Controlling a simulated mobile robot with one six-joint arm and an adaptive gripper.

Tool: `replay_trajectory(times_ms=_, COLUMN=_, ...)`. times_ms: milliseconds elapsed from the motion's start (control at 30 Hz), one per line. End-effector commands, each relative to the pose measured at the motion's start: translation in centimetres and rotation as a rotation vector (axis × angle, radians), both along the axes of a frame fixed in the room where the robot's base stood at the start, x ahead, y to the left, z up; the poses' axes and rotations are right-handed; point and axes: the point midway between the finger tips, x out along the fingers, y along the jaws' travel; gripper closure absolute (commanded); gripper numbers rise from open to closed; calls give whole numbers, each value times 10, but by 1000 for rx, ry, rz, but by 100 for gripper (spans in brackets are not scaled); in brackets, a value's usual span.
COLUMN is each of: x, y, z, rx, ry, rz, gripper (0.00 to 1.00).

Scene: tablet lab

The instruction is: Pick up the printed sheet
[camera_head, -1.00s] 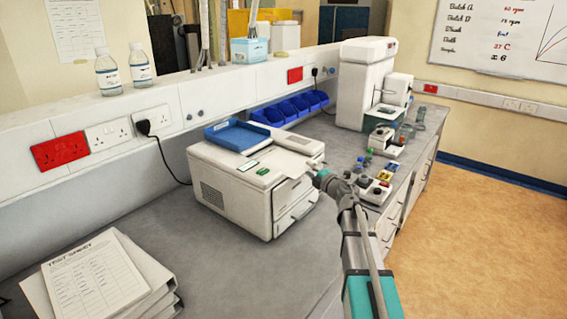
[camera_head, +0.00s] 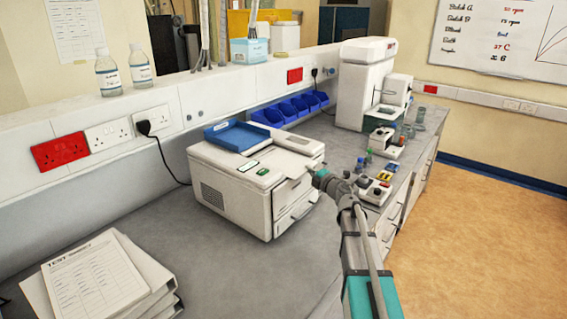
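A white printer (camera_head: 235,200) stands on the grey bench in the middle of the view. My arm reaches in from the lower right, and my gripper (camera_head: 312,172) is at the printer's right front, close to its top edge. The fingers are small and partly hidden by the arm, so I cannot tell whether they are open or shut. No separate sheet shows clearly at the printer; a pale patch by the fingertips could be paper or the casing. A printed page headed "TEST" (camera_head: 95,282) lies on stacked white binders at the lower left.
A blue tray (camera_head: 236,136) sits on top of the printer. Blue bins (camera_head: 290,109) stand behind it against the wall ledge. Small coloured items and a small device (camera_head: 374,190) are right of my gripper. A large white instrument (camera_head: 365,85) stands further back.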

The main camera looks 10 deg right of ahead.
Motion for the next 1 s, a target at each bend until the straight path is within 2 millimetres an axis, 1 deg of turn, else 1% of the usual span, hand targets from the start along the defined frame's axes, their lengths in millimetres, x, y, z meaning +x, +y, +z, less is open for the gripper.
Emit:
replay_trajectory(times_ms=367, x=0, y=0, z=1, rx=0, ry=0, rz=0, gripper=100)
replay_trajectory(times_ms=567, x=0, y=0, z=6, rx=0, ry=0, rz=0, gripper=100)
replay_trajectory(times_ms=767, x=0, y=0, z=19, rx=0, ry=0, rz=0, gripper=100)
replay_trajectory(times_ms=933, x=0, y=0, z=35, rx=0, ry=0, rz=0, gripper=100)
replay_trajectory(times_ms=967, x=-1, y=0, z=38, rx=0, ry=0, rz=0, gripper=100)
replay_trajectory(times_ms=1000, x=-7, y=1, z=43, rx=0, ry=0, rz=0, gripper=100)
